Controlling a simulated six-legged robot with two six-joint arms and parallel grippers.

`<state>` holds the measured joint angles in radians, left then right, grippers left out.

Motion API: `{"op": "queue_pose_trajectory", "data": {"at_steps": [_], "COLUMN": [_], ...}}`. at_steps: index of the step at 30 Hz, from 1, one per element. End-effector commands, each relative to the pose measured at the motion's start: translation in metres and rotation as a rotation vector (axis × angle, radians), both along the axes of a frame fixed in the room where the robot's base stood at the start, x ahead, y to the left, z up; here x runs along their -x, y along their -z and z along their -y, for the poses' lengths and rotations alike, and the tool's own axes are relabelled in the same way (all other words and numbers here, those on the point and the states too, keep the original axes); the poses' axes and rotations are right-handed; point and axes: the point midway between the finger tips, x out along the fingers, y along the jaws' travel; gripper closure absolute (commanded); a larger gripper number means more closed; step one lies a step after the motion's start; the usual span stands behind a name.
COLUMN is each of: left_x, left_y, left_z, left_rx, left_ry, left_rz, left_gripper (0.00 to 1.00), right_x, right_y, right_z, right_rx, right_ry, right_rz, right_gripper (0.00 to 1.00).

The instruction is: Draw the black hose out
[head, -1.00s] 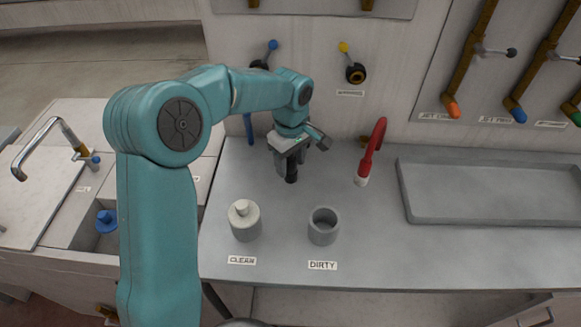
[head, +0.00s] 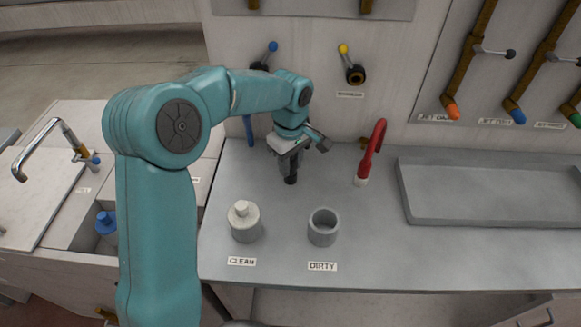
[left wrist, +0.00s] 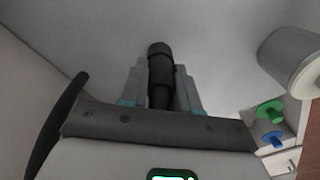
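My left gripper (head: 288,168) is over the back left of the grey counter, pointing down. In the left wrist view its two grey fingers (left wrist: 160,88) stand close on either side of a black ridged cylinder, which looks like the end of the black hose (left wrist: 160,62). The fingers appear shut on it. In the head view the black end (head: 291,178) sticks out below the fingers, near the counter top. The rest of the hose is hidden by my arm or cannot be made out. My right gripper is not in view.
A red hose nozzle (head: 370,155) stands right of my gripper. A shallow grey tray (head: 410,215) lies right. A yellow-handled valve (head: 354,70) is on the wall.

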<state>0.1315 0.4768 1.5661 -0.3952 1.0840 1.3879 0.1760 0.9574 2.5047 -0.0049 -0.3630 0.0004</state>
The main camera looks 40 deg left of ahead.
Motion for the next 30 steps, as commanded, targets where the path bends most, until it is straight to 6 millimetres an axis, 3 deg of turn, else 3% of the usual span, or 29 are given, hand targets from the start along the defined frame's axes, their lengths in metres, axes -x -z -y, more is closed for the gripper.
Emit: {"op": "queue_pose_trajectory", "data": {"at_steps": [30], "left_x": [0.000], "left_y": [-0.013], "left_z": [0.000], "left_rx": [0.000], "left_ry": [0.000], "left_rz": [0.000], "left_gripper": [1.00], "right_x": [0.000], "right_y": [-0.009], "right_z": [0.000], "right_rx": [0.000], "right_ry": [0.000], "right_rz": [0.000], "right_gripper": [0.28]}}
